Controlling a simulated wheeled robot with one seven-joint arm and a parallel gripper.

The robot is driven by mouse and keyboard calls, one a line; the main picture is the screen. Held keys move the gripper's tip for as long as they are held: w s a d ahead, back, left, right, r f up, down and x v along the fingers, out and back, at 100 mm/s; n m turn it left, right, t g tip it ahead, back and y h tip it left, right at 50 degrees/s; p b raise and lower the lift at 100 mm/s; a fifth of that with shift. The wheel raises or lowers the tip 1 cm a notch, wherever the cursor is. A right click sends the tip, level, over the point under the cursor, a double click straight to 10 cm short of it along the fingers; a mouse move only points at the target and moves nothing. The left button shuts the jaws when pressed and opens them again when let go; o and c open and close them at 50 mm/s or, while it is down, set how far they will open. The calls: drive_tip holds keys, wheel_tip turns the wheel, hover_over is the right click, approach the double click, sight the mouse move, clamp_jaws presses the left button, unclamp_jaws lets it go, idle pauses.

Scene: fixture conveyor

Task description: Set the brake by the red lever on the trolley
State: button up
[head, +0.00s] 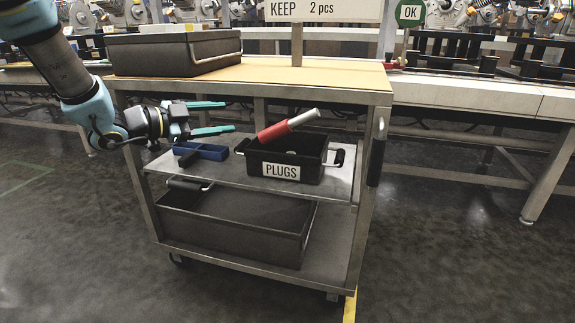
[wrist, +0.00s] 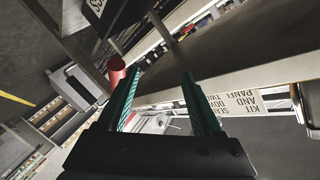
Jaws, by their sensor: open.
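The trolley (head: 345,187) stands in the middle of the head view. A bar with a red grip (head: 272,132) and a pale grey end slants up to the right across the PLUGS bin (head: 318,168) on its middle shelf. It is the only lever-like red part on the trolley; its mounting is hidden. My gripper (head: 230,116) is open and empty, left of the red grip and apart from it, its fingers pointing right. In the wrist view a red cylinder (wrist: 117,68), apparently the same grip, shows beside the left fingertip. I cannot tell whether they touch.
A blue tray (head: 203,151) lies left of the bin. A dark crate (head: 150,54) sits on the trolley's top, another (head: 245,238) on the bottom shelf. A long bench (head: 480,94) stands behind; the front floor is clear.

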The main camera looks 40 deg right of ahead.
sight(287, 131)
drive_tip(key=s+f+m+g+b, duration=0.1)
drive_tip(key=s, duration=0.1)
drive_tip(key=s+d+f+m+g+b, duration=0.1)
drive_tip(key=s+g, duration=0.1)
drive_tip(key=s+d+f+m+g+b, duration=0.1)
drive_tip(key=s+m+g, duration=0.1)
drive_tip(key=shift+f+h, duration=0.2)
drive_tip(key=shift+h, duration=0.1)
drive_tip(key=shift+s+g, duration=0.3)
drive_tip(key=shift+s+d+m, duration=0.2)
drive_tip(key=shift+d+m, duration=0.05)
drive_tip(key=shift+m, duration=0.05)
drive_tip(key=b+x, duration=0.2)
drive_tip(key=x, duration=0.8)
drive_tip(key=shift+d+b, duration=0.1)
drive_tip(key=shift+b, duration=0.2)
clamp_jaws()
